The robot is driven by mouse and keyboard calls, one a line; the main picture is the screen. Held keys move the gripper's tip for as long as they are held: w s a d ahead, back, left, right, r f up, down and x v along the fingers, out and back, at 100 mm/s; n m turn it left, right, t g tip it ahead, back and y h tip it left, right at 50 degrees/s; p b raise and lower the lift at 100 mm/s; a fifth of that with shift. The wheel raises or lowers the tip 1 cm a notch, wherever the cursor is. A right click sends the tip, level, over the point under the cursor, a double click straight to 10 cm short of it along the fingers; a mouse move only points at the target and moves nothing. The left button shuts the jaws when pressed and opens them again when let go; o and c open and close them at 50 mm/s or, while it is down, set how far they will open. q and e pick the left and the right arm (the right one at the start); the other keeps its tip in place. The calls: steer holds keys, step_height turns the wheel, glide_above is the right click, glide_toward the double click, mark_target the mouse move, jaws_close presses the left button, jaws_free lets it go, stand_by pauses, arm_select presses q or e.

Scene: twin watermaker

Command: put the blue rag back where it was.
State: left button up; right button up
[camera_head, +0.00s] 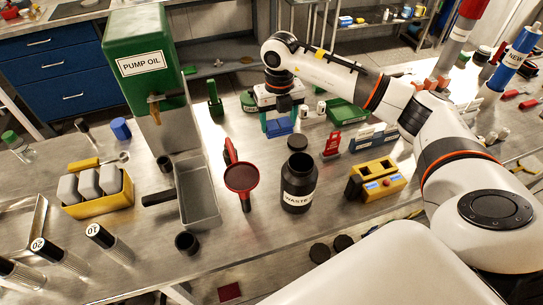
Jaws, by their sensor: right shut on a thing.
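A blue rag (279,126) shows as a small folded blue patch at the middle of the bench, just below my right gripper (282,108). My right arm comes in from the right and bends down over the back middle of the bench. The right gripper points down and is shut on the blue rag. Its fingertips are small and partly hidden by the wrist, and I cannot tell whether the rag touches the bench. My left gripper is not in view.
A black waste jar (298,183) and a red funnel (241,178) stand in front of the gripper. A grey tray (198,193) and a green pump oil tank (146,60) are to the left. A yellow box (377,181) stands right.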

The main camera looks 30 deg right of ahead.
steer(key=f, duration=0.4)
steer(key=f+p, duration=0.1)
steer(key=f, duration=0.2)
steer(key=shift+w+f, duration=0.2)
steer(key=shift+f, duration=0.2)
step_height(320, 180, down, 4)
steer(key=shift+r+p, duration=0.15)
steer(key=shift+p, duration=0.6)
steer(key=shift+f, duration=0.3)
steer(key=o, duration=1.1)
steer(key=shift+c, duration=0.2)
